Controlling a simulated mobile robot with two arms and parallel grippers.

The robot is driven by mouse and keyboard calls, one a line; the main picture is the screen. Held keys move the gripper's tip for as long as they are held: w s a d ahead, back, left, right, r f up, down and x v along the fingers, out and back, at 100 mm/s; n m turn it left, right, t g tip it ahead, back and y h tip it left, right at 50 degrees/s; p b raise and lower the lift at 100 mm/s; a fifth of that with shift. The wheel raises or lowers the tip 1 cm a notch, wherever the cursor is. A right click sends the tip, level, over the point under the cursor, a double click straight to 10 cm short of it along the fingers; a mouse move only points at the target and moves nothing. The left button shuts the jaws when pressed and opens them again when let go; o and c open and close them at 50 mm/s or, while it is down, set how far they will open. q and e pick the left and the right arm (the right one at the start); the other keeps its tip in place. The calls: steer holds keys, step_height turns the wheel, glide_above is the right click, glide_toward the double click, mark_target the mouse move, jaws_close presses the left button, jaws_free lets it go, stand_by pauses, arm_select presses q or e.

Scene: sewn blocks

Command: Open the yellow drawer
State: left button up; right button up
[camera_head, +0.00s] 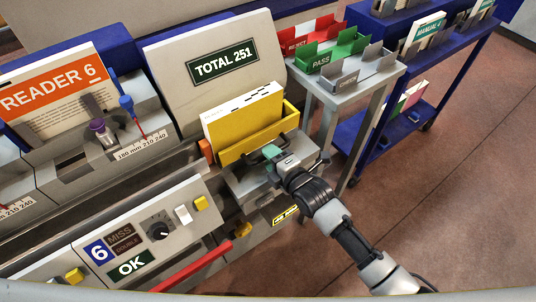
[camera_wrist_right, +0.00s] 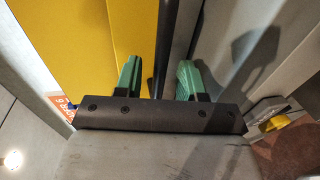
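The yellow drawer (camera_head: 262,141) is a yellow open-topped box at the right end of the grey machine. A yellow-covered block of pages (camera_head: 243,108) stands in it. My right gripper (camera_head: 268,153) is at the drawer's front, by its dark handle. In the right wrist view, the green fingers (camera_wrist_right: 160,78) are apart, one on each side of the dark handle bar (camera_wrist_right: 164,40). The drawer's yellow face (camera_wrist_right: 95,45) fills the left of that view. I cannot tell whether either finger touches the bar. My left gripper is not in view.
A grey stand (camera_head: 345,93) with red, green and grey trays is close behind my right arm. A blue cart (camera_head: 420,62) stands farther right. A control panel (camera_head: 150,235) with a red rail (camera_head: 190,268) lies in front left. The floor at right is clear.

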steer(key=shift+x, duration=0.95)
steer(key=shift+c, duration=0.4)
jaws_close()
